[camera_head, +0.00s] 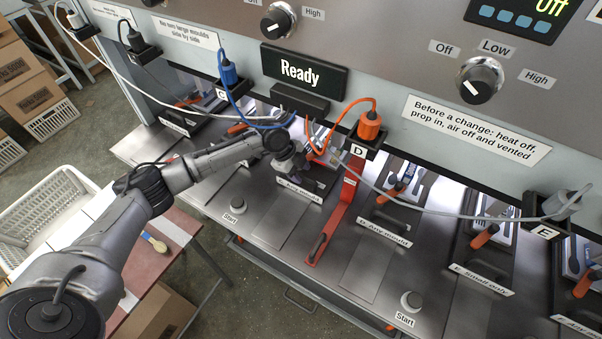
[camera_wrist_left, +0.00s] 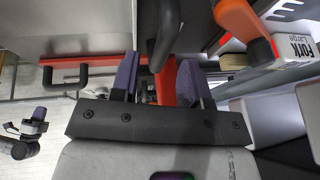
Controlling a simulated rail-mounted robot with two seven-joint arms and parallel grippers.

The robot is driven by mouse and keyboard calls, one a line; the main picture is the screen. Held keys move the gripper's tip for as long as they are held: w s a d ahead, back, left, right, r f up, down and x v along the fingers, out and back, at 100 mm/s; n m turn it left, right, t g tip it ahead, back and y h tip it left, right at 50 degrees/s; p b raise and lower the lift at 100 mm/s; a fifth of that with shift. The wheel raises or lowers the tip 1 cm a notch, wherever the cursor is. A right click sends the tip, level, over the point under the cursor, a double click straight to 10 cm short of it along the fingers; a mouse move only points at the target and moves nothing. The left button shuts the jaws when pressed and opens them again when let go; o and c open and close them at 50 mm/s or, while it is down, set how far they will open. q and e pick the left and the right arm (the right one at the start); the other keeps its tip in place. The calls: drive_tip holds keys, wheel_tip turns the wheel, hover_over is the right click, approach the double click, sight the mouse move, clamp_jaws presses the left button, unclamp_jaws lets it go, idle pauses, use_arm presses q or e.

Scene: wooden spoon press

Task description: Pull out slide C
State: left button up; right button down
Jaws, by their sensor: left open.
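Slide C's front, with its "Any mould" label (camera_head: 299,190), is in the bay left of the red bar in the head view. My left arm reaches over the bench from the left, and my left gripper (camera_head: 302,174) is just above the back of that label. In the left wrist view the two purple finger pads (camera_wrist_left: 160,82) stand apart, so the gripper is open. A dark bar handle (camera_wrist_left: 165,30) and a red strip show just beyond and between the fingers; I cannot tell whether anything touches them. The arm and gripper hide much of slide C.
A red bar (camera_head: 337,218) with a black handle lies just right of slide C. Slides D (camera_head: 385,232) and E (camera_head: 482,278) are further right. Blue and orange cables hang above; a grey cable (camera_head: 440,207) crosses the front. A mould marked Fork Large (camera_wrist_left: 303,47) is close by.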

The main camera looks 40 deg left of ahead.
use_arm(q)
drive_tip(key=shift+w+d+f, duration=0.15)
drive_tip(key=shift+d+f, duration=0.1)
drive_tip(key=shift+f, duration=0.35)
clamp_jaws()
